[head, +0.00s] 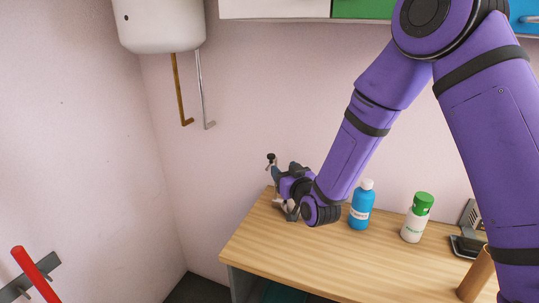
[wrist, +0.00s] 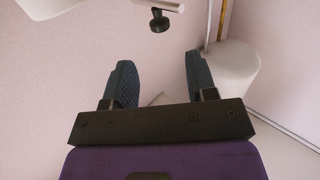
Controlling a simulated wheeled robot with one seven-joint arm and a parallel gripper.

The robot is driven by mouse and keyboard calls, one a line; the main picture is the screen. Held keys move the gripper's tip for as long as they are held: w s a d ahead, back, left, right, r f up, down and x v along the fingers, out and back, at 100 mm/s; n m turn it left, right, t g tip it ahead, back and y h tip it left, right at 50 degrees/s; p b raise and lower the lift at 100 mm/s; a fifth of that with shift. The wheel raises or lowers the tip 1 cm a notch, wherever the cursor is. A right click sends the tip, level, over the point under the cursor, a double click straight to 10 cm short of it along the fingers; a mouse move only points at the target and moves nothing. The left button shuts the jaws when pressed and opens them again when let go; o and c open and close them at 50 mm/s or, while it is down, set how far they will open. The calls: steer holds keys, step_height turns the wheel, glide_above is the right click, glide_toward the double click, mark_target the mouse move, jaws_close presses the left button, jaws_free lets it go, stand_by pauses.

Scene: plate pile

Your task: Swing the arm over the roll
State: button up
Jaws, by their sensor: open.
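A brown upright cylinder (head: 475,275), which looks like the roll, stands at the right front of the wooden table, partly cut off by my arm and the frame's lower edge. My gripper (head: 283,188) is at the table's far left end, well to the left of the cylinder. In the wrist view my gripper (wrist: 158,66) shows two dark fingers spread apart, with nothing between them but pale wall. The cylinder does not show in the wrist view.
A blue bottle (head: 361,207) and a white bottle with a green cap (head: 416,219) stand on the wooden table (head: 330,258) between my gripper and the cylinder. A grey device (head: 468,232) is behind the cylinder. A white tank (head: 162,25) hangs on the wall.

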mark_target(273, 158)
steer(key=x, duration=1)
steer(key=shift+s, duration=0.1)
jaws_close()
